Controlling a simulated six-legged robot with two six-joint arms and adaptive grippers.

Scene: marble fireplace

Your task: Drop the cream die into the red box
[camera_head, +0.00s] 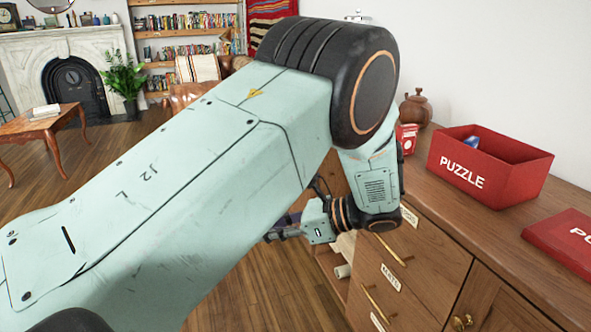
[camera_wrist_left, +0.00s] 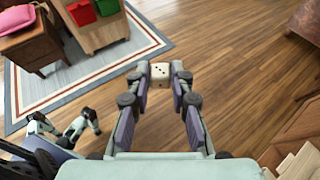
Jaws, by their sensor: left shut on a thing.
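The cream die (camera_wrist_left: 160,73) with dark pips is between the fingertips of my left gripper (camera_wrist_left: 161,80) in the left wrist view, held above the wooden floor. The left gripper is shut on it. In the head view my left gripper (camera_head: 284,232) hangs low beside the cabinet front, mostly behind my arm, and the die cannot be made out there. The red box (camera_head: 478,180) marked PUZZLE stands open on the cabinet top at the right, with something blue inside it. My left gripper is apart from this box, lower and to its left. My right gripper is not clearly seen.
The red lid (camera_head: 566,243) lies on the wooden cabinet (camera_head: 440,215) in front of the box. A brown jug (camera_head: 416,109) and a small red-and-white item (camera_head: 408,138) stand behind. An open drawer juts out near my gripper. The wrist view shows red and green containers on another piece of furniture.

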